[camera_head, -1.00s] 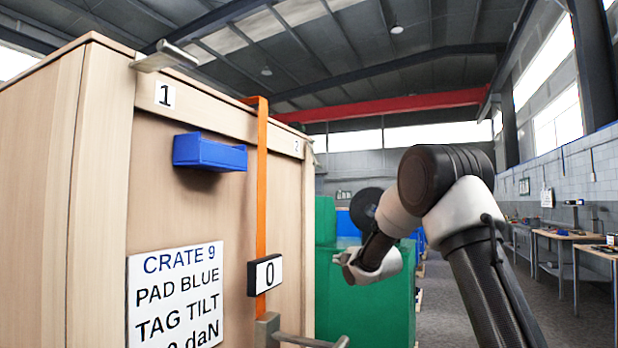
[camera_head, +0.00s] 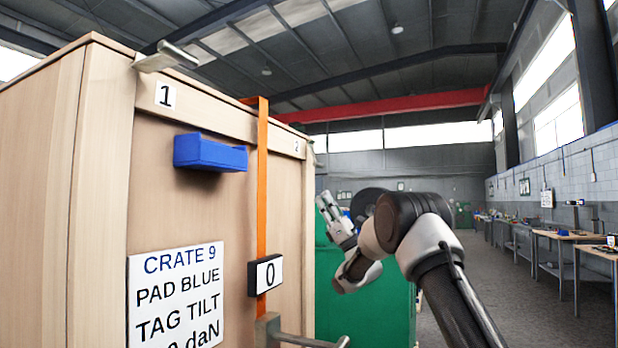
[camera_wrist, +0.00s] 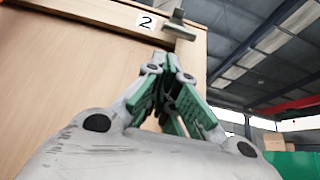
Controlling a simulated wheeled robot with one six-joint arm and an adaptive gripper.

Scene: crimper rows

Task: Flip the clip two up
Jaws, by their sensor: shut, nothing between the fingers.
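Clip two (camera_wrist: 178,28) is a small grey metal piece at the crate's top right corner, beside the label "2" (camera_wrist: 147,22). In the head view clip two (camera_head: 310,152) is small and seen edge-on, so its tilt is hard to tell. My gripper (camera_head: 325,200) points up, right of the crate's front and lower than the clip. In the wrist view my gripper's fingertips (camera_wrist: 168,62) meet, empty, below the clip in the picture and apart from it.
The wooden crate (camera_head: 60,200) carries clip one (camera_head: 165,57), a blue pad (camera_head: 210,153), an orange strap (camera_head: 262,190) with a "0" tag (camera_head: 265,275), and a printed sign (camera_head: 175,295). A metal handle (camera_head: 310,341) juts out low. A green bin (camera_head: 380,310) stands behind my arm.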

